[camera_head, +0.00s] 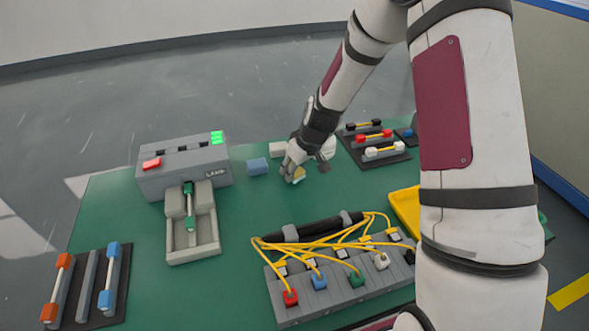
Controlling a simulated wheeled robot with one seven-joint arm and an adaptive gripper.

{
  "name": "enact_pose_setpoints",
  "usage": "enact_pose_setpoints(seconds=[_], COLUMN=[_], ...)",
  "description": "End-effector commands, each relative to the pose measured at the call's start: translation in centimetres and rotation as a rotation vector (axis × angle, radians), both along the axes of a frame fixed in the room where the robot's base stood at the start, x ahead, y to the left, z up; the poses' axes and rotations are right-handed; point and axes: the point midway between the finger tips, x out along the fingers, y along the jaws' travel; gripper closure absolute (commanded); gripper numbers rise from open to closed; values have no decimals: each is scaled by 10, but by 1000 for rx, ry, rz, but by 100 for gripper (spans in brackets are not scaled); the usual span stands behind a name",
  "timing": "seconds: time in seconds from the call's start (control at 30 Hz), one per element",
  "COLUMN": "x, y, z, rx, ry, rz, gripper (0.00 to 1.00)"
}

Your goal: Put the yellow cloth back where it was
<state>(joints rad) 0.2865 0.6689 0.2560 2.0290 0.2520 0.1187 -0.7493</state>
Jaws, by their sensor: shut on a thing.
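A grey machine (184,168) with green lights stands at left. A cable panel (345,283) is in front. A rack (373,154) and yellow tray (405,208) are right.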

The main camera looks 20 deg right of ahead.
Motion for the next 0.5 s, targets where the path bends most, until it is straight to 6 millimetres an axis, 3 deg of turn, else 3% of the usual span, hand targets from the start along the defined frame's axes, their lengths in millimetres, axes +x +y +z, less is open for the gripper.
enact_pose_setpoints(seconds=[0.4, 0.43, 0.5], x=[0, 0, 0], y=[0, 0, 0], z=[-8, -8, -8], rx=[0, 0, 0], ry=[-1, -1, -1], rz=[1, 1, 1], gripper=[86, 60, 44])
